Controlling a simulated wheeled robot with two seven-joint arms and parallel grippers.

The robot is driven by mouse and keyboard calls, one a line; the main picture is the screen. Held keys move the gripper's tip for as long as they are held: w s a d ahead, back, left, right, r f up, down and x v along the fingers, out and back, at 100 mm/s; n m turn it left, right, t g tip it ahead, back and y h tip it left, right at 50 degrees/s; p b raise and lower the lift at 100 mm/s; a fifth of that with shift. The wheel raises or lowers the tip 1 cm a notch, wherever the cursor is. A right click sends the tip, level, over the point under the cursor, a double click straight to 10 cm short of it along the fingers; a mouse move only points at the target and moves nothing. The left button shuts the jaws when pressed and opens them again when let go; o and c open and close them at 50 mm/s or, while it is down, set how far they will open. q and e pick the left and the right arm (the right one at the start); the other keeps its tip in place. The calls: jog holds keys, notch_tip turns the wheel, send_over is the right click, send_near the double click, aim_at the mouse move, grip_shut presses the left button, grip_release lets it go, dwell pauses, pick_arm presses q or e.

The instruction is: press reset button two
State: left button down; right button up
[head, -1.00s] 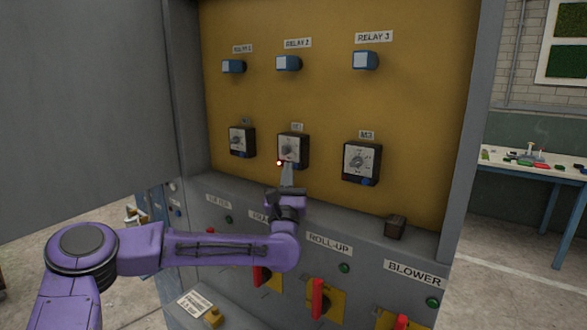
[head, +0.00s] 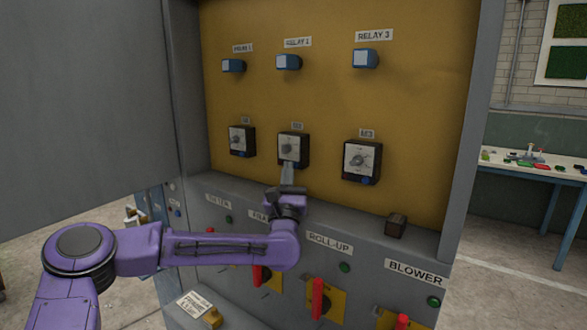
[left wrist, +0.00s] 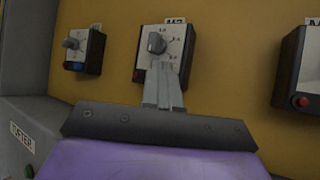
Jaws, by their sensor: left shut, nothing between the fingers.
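The M2 unit (head: 293,145), a black box with a pale dial face and a grey knob, is the middle of three on the yellow panel. It also shows in the left wrist view (left wrist: 176,42). My left gripper (head: 287,167) is shut and empty, its fingertips at the lower face of M2. In the left wrist view the closed fingers (left wrist: 163,72) cover the lower middle of M2, so its blue button is hidden. Contact looks likely, but I cannot see the exact point. A small dark red lamp shows at M2's lower left, unlit. My right gripper is not in view.
M1 (head: 241,140) and M3 (head: 361,161) flank M2, each with a blue button low on its face. Blue relays (head: 288,63) sit above. Below are a small dark block (head: 396,225) on the ledge and red switch handles (head: 318,299). A cabinet door (head: 80,100) stands left.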

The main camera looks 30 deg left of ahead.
pick_arm(q)
jog(key=shift+s+f, duration=0.1)
jog(key=shift+s, duration=0.45)
jog(key=shift+b, duration=0.3)
jog(key=shift+s, duration=0.4)
jog(key=s+b, duration=0.2)
jog(key=s, duration=0.2)
jog(key=shift+s+a, duration=0.1)
jog(key=shift+a, duration=0.1)
